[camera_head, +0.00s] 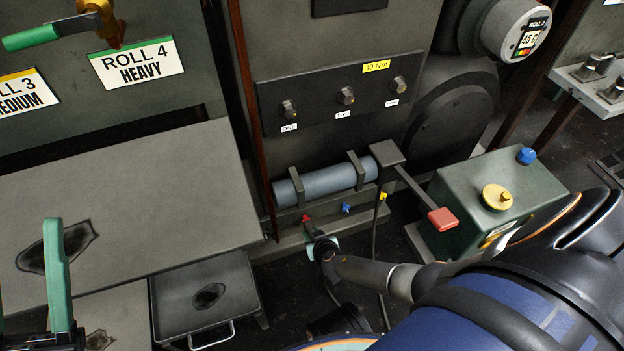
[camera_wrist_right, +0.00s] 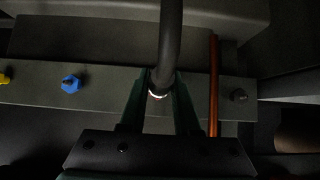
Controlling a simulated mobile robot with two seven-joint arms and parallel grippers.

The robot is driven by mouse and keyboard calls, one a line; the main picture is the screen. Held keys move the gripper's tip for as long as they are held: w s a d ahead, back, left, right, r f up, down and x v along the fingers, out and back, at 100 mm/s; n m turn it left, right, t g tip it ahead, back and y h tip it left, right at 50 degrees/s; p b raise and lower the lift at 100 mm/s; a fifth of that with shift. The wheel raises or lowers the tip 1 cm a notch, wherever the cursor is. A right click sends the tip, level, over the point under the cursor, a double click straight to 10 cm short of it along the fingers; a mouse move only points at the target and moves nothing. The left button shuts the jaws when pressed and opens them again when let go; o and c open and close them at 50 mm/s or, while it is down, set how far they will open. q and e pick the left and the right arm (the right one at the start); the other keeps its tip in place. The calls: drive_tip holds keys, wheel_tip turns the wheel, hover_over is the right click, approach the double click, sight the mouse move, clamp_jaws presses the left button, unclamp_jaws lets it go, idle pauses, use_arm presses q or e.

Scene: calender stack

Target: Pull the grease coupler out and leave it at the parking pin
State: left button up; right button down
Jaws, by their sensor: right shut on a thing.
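My right gripper (camera_head: 322,246) is shut on the dark grease coupler (camera_head: 311,231), just below the red fitting (camera_head: 305,218). In the right wrist view the green fingers (camera_wrist_right: 160,103) close around the coupler, which has a bright ring (camera_wrist_right: 158,95) at its end. I cannot tell whether the coupler still sits on the red fitting. A bare dark pin (camera_wrist_right: 238,95), possibly the parking pin, stands on the same rail to the right in that view. My left gripper (camera_head: 56,275) shows at the lower left edge, one green finger upright with empty space beside it; it looks open and empty.
Blue (camera_head: 346,208) and yellow (camera_head: 383,197) fittings stand along the rail. A grey cylinder (camera_head: 327,183) is clamped above. A green box (camera_head: 480,210) stands right. A reddish pipe (camera_wrist_right: 213,85) runs close to the coupler.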

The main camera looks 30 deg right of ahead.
drive_tip(key=shift+s, duration=0.1)
idle(0.4)
drive_tip(key=shift+s+a, duration=0.2)
drive_tip(key=shift+s, duration=0.6)
drive_tip(key=shift+s+a, duration=0.2)
drive_tip(key=shift+s, duration=0.6)
drive_tip(key=shift+s, duration=0.1)
